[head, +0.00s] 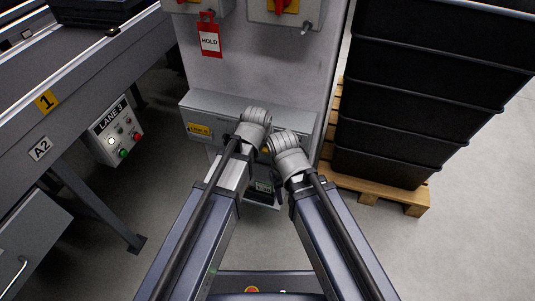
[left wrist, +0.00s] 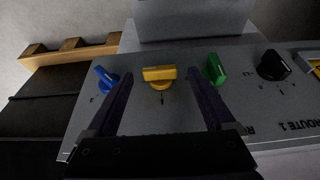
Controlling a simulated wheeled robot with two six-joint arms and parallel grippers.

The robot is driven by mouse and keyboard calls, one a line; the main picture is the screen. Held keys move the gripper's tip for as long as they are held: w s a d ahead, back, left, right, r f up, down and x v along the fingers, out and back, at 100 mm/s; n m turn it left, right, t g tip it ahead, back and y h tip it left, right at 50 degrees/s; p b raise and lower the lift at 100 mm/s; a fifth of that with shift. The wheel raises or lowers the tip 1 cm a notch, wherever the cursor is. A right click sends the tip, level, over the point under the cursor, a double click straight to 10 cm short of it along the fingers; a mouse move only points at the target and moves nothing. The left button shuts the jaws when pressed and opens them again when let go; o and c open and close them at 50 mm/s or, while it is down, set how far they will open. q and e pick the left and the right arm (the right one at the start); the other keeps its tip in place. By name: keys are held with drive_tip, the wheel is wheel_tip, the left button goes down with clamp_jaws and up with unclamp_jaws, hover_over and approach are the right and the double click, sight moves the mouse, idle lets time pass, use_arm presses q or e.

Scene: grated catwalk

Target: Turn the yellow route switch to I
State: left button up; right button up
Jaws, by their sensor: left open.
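The yellow route switch (left wrist: 160,76) sits on a sloped grey panel (left wrist: 150,125) in the left wrist view, its bar lying crosswise in the picture. A small upright mark shows just below it. My left gripper (left wrist: 160,82) is open, with one dark finger on each side of the switch and visible gaps between; I cannot tell how far above the panel the tips are. In the head view the grey control box (head: 222,105) stands low ahead, and my wrists cover most of its switches. My right gripper's jaws are hidden behind its wrist.
Close neighbours are a blue switch (left wrist: 106,77), a green switch (left wrist: 216,68) and a black knob (left wrist: 272,65). Dark stacked crates (head: 410,120) on a wooden pallet (head: 405,196) stand right. A conveyor (head: 75,75) and lane 3 box (head: 118,133) stand left. A HOLD tag (head: 210,40) hangs above.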

use_arm(q)
drive_tip(key=shift+w+f, duration=0.1)
drive_tip(key=shift+f, duration=0.1)
drive_tip(key=shift+c, duration=0.2)
drive_tip(key=c, duration=1.3)
